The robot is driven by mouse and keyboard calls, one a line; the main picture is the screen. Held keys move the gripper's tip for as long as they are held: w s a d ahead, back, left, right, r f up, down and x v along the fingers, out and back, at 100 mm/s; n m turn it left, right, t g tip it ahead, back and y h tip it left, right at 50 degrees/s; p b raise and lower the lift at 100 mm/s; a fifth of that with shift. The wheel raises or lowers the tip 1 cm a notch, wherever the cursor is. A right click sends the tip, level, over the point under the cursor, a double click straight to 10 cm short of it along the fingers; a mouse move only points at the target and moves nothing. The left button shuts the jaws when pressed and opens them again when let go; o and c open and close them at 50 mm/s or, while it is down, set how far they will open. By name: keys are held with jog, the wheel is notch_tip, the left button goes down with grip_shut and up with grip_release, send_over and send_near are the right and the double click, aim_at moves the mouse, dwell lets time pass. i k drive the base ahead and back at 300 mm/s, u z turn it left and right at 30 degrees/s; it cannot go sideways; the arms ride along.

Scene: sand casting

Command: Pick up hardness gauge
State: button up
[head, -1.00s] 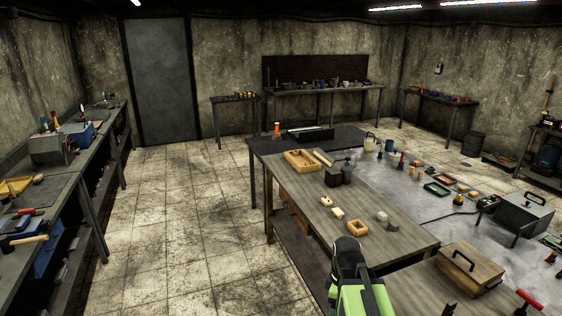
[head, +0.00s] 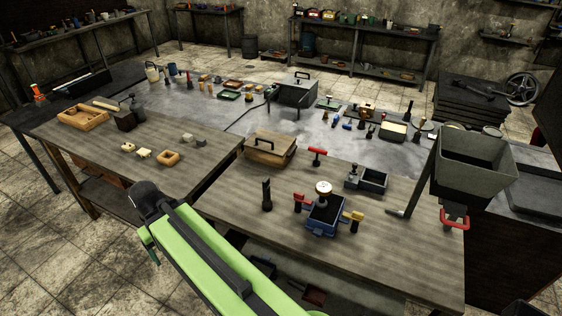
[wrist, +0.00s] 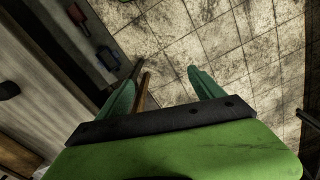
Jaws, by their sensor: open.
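A round, pale-faced dial (head: 323,188), which looks like the hardness gauge, sits on top of a blue box (head: 325,217) on the near right wooden table in the head view. It is too small to read clearly. My gripper (wrist: 165,70) is open and empty in the wrist view, its two green fingers apart over the tiled floor. In the head view my green arm reaches up and left, well left of the dial. The fingers are mostly hidden there. The dial does not show in the wrist view.
Around the dial stand a black upright tool (head: 266,194), red-handled and yellow-handled pieces, and a lidded wooden box (head: 268,149). A large grey hopper (head: 478,160) rises at the right. The floor (head: 60,250) at the left is clear.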

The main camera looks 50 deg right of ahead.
aim_at(324, 189)
jog(key=z, duration=0.7)
jog(key=k, duration=1.25)
jog(key=z, duration=0.85)
jog(key=i, duration=0.45)
jog(key=u, duration=0.05)
jog(key=k, duration=0.9)
jog(key=u, duration=0.15)
jog(key=i, duration=0.9)
jog(key=z, duration=0.05)
